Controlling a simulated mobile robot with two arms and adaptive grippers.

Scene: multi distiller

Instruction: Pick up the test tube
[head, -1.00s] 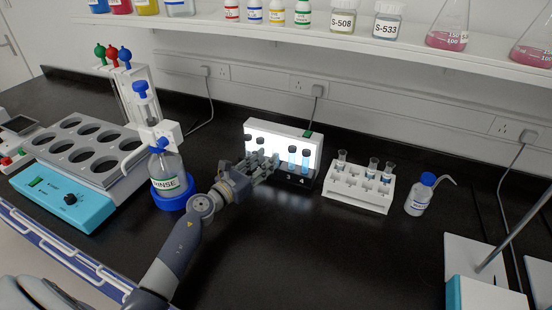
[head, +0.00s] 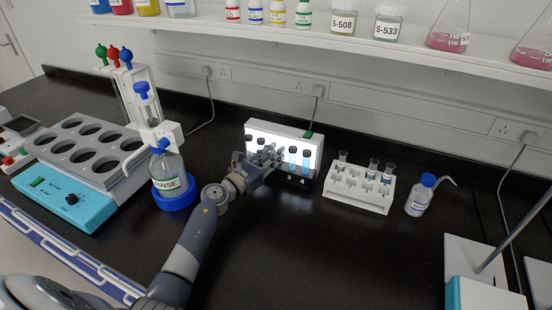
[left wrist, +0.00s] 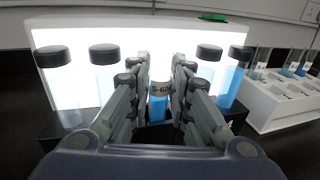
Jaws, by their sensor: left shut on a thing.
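My left gripper (head: 268,158) is at the front of the lit white box, among the capped tubes. In the left wrist view its fingers (left wrist: 160,84) are closed around a test tube (left wrist: 159,90). That tube has a label starting "S-62" and blue contents low down; its lower end is hidden. Black-capped tubes stand on both sides: two clear-looking ones on the left (left wrist: 58,85) and two with blue liquid on the right (left wrist: 234,75). The blue pair also shows in the head view (head: 305,164). My right gripper is not in view.
The lit box (head: 282,129) stands close behind the gripper. A white rack (head: 355,197) with several open tubes is to the right, then a wash bottle (head: 420,196).

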